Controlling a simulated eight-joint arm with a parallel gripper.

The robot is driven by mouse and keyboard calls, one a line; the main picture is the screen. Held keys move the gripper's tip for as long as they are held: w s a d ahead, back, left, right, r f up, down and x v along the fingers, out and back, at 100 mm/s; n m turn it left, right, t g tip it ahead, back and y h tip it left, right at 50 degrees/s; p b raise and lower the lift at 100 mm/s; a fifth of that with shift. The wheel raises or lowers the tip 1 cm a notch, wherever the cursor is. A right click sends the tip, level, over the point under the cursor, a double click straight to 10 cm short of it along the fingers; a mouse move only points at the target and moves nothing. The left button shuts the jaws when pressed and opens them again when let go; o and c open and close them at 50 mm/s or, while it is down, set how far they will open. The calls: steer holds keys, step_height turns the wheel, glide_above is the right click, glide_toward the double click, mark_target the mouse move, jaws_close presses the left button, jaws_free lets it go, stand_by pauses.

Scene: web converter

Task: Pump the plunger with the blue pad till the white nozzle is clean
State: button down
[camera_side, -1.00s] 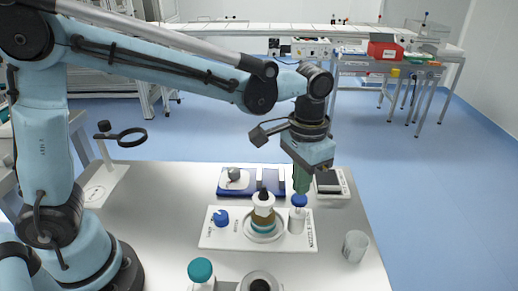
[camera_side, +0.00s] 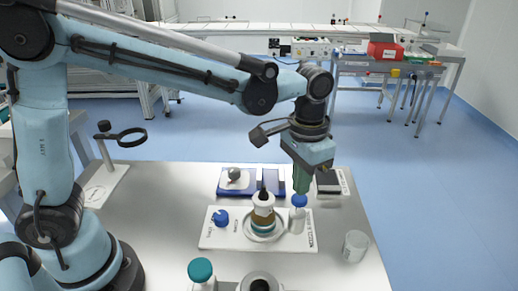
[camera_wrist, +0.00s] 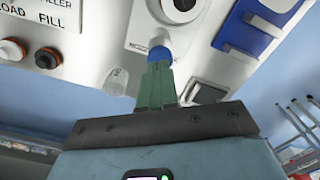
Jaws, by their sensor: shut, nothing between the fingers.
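The plunger's blue pad (camera_side: 299,201) tops a white cylinder (camera_side: 297,222) at the right end of a white base plate (camera_side: 222,241). My gripper (camera_side: 301,190) points down with its green fingers shut and empty, tips at the pad. In the wrist view, the gripper (camera_wrist: 158,58) has its fingertips against or just over the blue pad (camera_wrist: 161,52); I cannot tell whether it is pressed down. I cannot make out whether the white nozzle is clean.
A clear cup (camera_side: 355,246) stands to the right. A blue knob (camera_side: 221,217) is on the plate's left. A blue tray (camera_side: 236,189) and a dark square pad (camera_side: 328,182) lie behind. A teal-capped bottle (camera_side: 201,271) stands in front. A magnifier (camera_side: 125,138) stands at left.

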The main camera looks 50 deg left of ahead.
mark_target(300, 198)
steer(key=shift+f, duration=1.85)
steer(key=shift+r, duration=1.9)
steer(key=shift+r, duration=0.1)
steer(key=shift+r, duration=2.95)
steer(key=s+a+f+n+t, duration=0.1)
steer(key=s+a+f+t, duration=0.1)
steer(key=a, duration=0.5)
steer(key=s+a+f+n+t, duration=0.2)
steer(key=s+a+t, duration=0.3)
steer(key=a, duration=0.3)
steer(key=shift+s, duration=0.85)
